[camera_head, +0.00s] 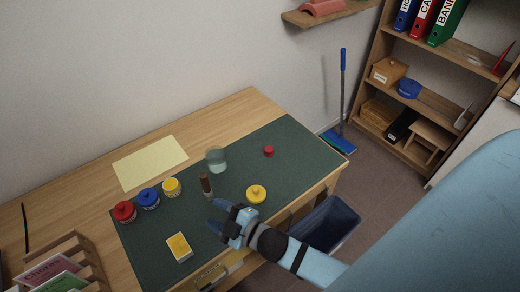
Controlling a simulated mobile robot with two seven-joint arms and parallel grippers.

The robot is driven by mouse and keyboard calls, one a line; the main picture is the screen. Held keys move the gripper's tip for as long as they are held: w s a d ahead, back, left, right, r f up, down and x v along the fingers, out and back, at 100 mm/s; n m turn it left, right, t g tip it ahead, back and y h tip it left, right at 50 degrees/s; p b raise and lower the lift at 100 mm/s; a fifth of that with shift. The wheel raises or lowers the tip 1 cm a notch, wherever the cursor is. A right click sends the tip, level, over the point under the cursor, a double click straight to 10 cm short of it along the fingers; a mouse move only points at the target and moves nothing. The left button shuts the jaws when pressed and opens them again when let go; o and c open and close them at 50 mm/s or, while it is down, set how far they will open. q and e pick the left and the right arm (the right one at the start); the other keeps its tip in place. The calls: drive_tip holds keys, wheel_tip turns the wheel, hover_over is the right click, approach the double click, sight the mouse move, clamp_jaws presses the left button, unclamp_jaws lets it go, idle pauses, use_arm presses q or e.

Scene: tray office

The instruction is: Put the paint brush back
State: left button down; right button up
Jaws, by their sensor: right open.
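Nothing shows between the fingers. A small brown upright object (206,184) stands on the mat just behind the upper fingertip, apart from it; I cannot tell whether it is the paint brush. A thin dark stick (25,228) lies on the wood at the far left, and it is too small to identify. A clear glass (216,161) stands on the mat behind the brown object. My left gripper is not in view.
Red (123,211), blue (148,199) and yellow (171,187) paint jars line the mat's left side. A yellow lid (256,193), red cap (269,151) and yellow box (179,247) lie on it. A dark bin (328,225) stands below the desk's right edge.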

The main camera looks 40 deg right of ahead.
drive_tip(key=s+d+f+m+g+h, duration=0.3)
drive_tip(key=s+d+f+m+g, duration=0.2)
drive_tip(key=s+f+m, duration=0.5)
drive_tip(key=shift+s+d+f+m+h, duration=0.15)
drive_tip(key=shift+s+d+m+h, duration=0.1)
drive_tip(key=shift+d+m+h, duration=0.05)
wheel_tip(320, 180, up, 9)
drive_tip(key=p, duration=1)
drive_tip(key=shift+s+d, duration=0.15)
drive_tip(key=shift+d, duration=0.1)
drive_tip(key=shift+a+r, duration=0.1)
drive_tip(key=shift+r, duration=0.35)
